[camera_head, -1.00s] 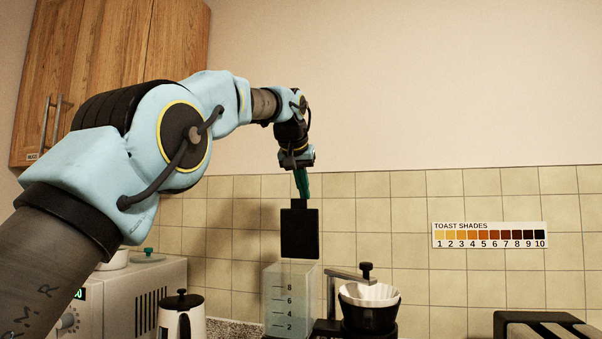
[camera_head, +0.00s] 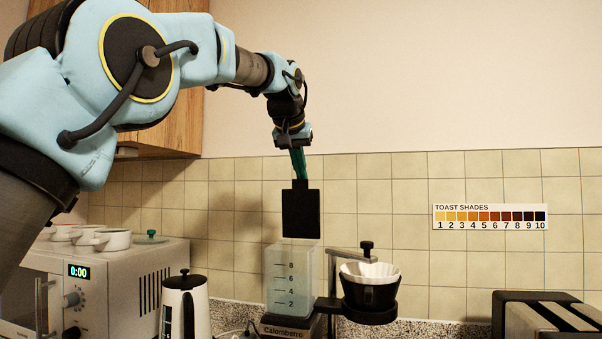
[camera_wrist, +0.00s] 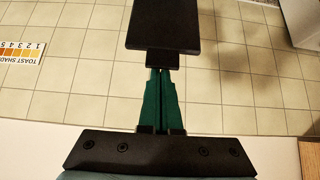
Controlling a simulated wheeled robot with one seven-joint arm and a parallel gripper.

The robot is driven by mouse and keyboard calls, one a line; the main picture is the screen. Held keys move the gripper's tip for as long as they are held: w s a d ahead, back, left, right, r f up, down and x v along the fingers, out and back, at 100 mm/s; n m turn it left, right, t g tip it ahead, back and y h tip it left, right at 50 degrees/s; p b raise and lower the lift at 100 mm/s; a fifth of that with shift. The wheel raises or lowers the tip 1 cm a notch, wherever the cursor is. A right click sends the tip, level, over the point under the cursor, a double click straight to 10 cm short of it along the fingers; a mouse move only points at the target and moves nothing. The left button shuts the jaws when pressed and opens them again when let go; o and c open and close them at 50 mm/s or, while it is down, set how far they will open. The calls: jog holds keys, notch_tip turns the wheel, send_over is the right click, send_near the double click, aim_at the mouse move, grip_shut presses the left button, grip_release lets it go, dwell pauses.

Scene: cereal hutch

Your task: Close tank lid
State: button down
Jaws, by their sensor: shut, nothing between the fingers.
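The tank (camera_head: 290,277) is clear, with level marks, and stands on the coffee maker base (camera_head: 292,328). Its black lid (camera_head: 301,213) stands upright above the tank, so the tank top is open. The lid has a small tab on its upper edge. My gripper (camera_head: 301,177) has green fingers that point down at this tab from above. In the wrist view the shut fingers of my gripper (camera_wrist: 161,72) are at the tab of the lid (camera_wrist: 165,25), with nothing between them. I cannot tell whether they touch it.
A black dripper with a white filter (camera_head: 370,285) stands right of the tank on a stand arm. A white kettle (camera_head: 186,305) stands to the left, beside a microwave (camera_head: 100,280) with cups on top. A toaster (camera_head: 545,315) is at the right. The tiled wall is behind.

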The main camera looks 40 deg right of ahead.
jog(key=shift+s+a+f+t+h+b, duration=0.5)
jog(key=shift+a+b, duration=0.3)
jog(key=shift+b, duration=1.95)
jog(key=shift+s+a+f+t+h+b, duration=1.15)
jog(key=shift+a+f+h+b, duration=1.05)
jog(key=shift+b, duration=6.35)
jog(key=shift+s+a+f+t+h+b, duration=1.25)
jog(key=shift+f+b, duration=1.7)
jog(key=shift+b, duration=5.65)
jog(key=shift+s+a+f+t+h+b, duration=0.7)
jog(key=shift+s+a+f+h+b, duration=1.35)
jog(key=shift+b, duration=6.5)
jog(key=shift+w+a+f+y, duration=0.45)
jog(key=shift+w+f, duration=0.1)
jog(key=shift+w, duration=0.1)
jog(key=shift+w+d+f, duration=0.1)
jog(key=shift+d+f, duration=0.05)
jog(key=shift+f, duration=0.1)
notch_tip(320, 180, up, 5)
jog(key=p, duration=0.5)
jog(key=s+a+f+b, duration=0.4)
jog(key=a+f, duration=0.2)
jog(key=a, duration=0.1)
jog(key=shift+s+f, duration=0.25)
jog(key=shift+s, duration=0.05)
